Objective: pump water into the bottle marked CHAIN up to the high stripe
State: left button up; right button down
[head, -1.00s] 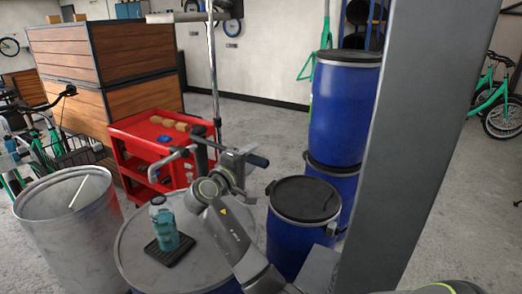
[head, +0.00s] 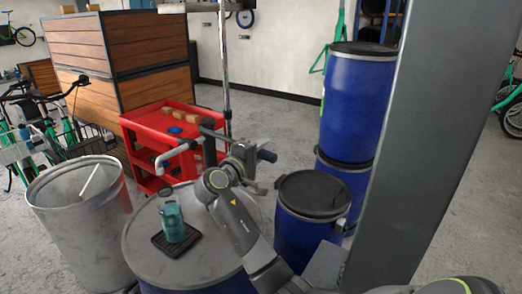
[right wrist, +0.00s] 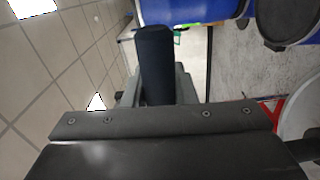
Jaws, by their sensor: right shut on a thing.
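A teal-tinted bottle (head: 172,222) stands upright on a black drip tray (head: 158,243) on top of a large drum (head: 205,262). Its marking and stripes are too small to read, and I cannot tell its water level. A pump with a grey bent spout (head: 172,157) rises behind the bottle, the spout's end above and a little left of it. My right gripper (head: 243,156) is shut on the pump's dark handle (head: 266,156), right of the spout. The handle grip also shows in the right wrist view (right wrist: 155,65). My left gripper is out of view.
An open metal bin (head: 82,205) stands left of the drum. A red cart (head: 140,130) is behind it. Blue barrels with black lids (head: 312,196) stand to the right, one pair stacked. A grey post (head: 430,130) blocks the right side. Bare floor shows behind the pump.

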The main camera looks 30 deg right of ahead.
jog(key=shift+r+n+p, duration=0.9)
jog(key=shift+r+p, duration=0.9)
jog(key=shift+p, duration=0.7)
jog(key=c, duration=1.5)
grip_release()
jog(key=o, duration=0.3)
jog(key=shift+d+f, duration=0.1)
jog(key=shift+d, duration=0.05)
jog(key=shift+o, duration=0.2)
